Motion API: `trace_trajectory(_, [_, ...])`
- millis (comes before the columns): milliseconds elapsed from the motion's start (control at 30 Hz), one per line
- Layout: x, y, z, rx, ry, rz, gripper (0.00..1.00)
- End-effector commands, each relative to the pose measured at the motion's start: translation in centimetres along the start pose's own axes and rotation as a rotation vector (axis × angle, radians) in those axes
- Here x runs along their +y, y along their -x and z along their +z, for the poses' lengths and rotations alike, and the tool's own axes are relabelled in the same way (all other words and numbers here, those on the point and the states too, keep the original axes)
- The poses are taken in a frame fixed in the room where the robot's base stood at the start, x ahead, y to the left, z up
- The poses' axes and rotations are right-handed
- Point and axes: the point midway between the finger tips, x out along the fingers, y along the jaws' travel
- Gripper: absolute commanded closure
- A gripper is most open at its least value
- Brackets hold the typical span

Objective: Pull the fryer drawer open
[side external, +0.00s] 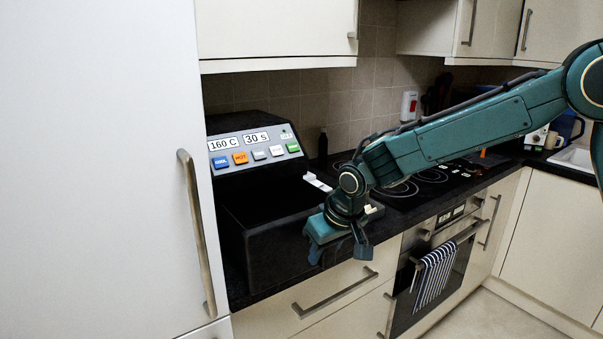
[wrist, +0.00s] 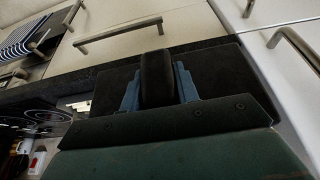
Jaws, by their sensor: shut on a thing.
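The fryer (side external: 255,150) is a black box with a lit panel of coloured buttons on the counter at left. Its black drawer (side external: 272,252) juts out in front below the panel, and its top looks open onto a dark inside. In the wrist view the drawer (wrist: 108,92) is a dark block behind the fingers. My gripper (side external: 340,249) is at the drawer's front, pointing down. In the wrist view my gripper (wrist: 158,84) has a blue finger on each side of the black handle (wrist: 156,72) and is shut on it. The handle is hidden in the side view.
A tall white cupboard door with a long handle (side external: 196,230) stands close at left. The hob (side external: 425,180) lies right of the fryer, with the oven (side external: 440,275) and striped towel (side external: 434,273) below. Cupboard handles (side external: 336,292) stick out under the counter edge.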

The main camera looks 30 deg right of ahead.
Motion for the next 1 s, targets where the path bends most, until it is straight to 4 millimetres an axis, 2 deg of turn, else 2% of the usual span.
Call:
trace_trajectory(433, [-0.1, 2.4, 5.6, -0.001, 0.001, -0.001, 1.0])
trace_trajectory(600, [0.0, 2.6, 6.3, -0.001, 0.0, -0.001, 1.0])
trace_trajectory(867, [0.0, 2.6, 6.3, -0.001, 0.0, -0.001, 1.0])
trace_trajectory(900, [0.0, 2.6, 6.3, -0.001, 0.001, -0.001, 0.61])
trace_trajectory(967, [0.0, 2.6, 6.3, -0.001, 0.001, -0.001, 0.49])
trace_trajectory(1000, [0.0, 2.6, 6.3, -0.001, 0.0, -0.001, 0.47])
